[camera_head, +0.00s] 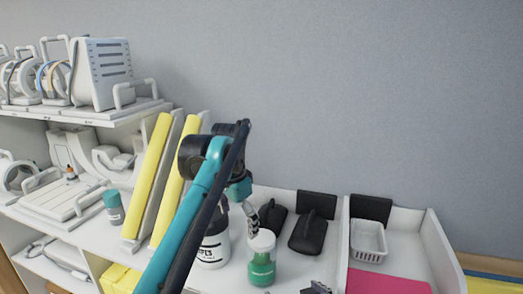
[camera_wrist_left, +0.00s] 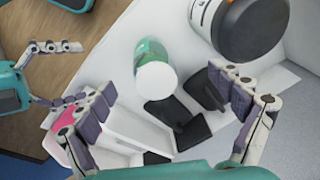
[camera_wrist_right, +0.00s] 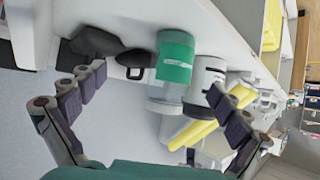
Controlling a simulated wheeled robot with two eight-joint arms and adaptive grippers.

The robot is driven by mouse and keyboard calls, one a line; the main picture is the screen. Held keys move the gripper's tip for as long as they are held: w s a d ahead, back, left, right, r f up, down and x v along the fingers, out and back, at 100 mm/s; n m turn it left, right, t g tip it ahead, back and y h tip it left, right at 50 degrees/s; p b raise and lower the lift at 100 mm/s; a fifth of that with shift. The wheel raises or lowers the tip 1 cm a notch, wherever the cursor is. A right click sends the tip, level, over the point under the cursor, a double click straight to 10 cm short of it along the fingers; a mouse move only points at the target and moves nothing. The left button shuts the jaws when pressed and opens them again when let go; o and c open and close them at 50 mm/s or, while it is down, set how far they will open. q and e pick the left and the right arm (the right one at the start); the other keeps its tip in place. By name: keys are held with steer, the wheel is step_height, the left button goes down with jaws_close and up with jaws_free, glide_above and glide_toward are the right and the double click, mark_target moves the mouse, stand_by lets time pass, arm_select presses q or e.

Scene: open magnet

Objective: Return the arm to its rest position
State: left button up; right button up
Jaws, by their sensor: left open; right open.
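My left arm reaches up and across the middle of the head view. Its gripper (camera_head: 251,214) hangs above the white surface beside a green jar with a white lid (camera_head: 262,258). In the left wrist view this gripper (camera_wrist_left: 162,80) is open, with its fingers wide apart; the green jar (camera_wrist_left: 153,72) shows beyond them and nothing is held. My right gripper (camera_wrist_right: 156,84) is open and empty in the right wrist view, with the green jar (camera_wrist_right: 174,65) beyond its fingers. In the head view only a small piece of it shows at the bottom edge.
A white jar with a dark label (camera_head: 213,247) stands partly behind my left arm. Black pouches (camera_head: 308,232) lie right of the green jar. A divided tray (camera_head: 345,245) holds a white basket (camera_head: 368,240) and pink sheet (camera_head: 388,284). Yellow-edged panels (camera_head: 150,180) and loaded shelves stand left.

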arm_select(q)
steer(key=s+a+f+n+t, duration=0.2)
steer(key=s+a+f+n, duration=0.2)
steer(key=s+f, duration=0.6)
steer(key=s+a+f+n+t, duration=0.3)
steer(key=s+a+f+n, duration=0.2)
steer(key=s+f, duration=0.6)
steer(key=s+a+b, duration=0.1)
steer(key=s+a, duration=0.1)
steer(key=s, duration=0.1)
steer(key=shift+a+n, duration=0.3)
arm_select(e)
steer(key=s+d+f+m+g+h, duration=0.1)
steer(key=s+d+f+g, duration=0.1)
steer(key=s+d, duration=0.3)
steer(key=s+d+f+m+g+h, duration=0.2)
steer(key=s+d+f, duration=0.2)
steer(key=s, duration=0.5)
steer(key=shift+d, duration=0.6)
arm_select(q)
steer(key=shift+f, duration=0.1)
arm_select(e)
steer(key=shift+f, duration=0.1)
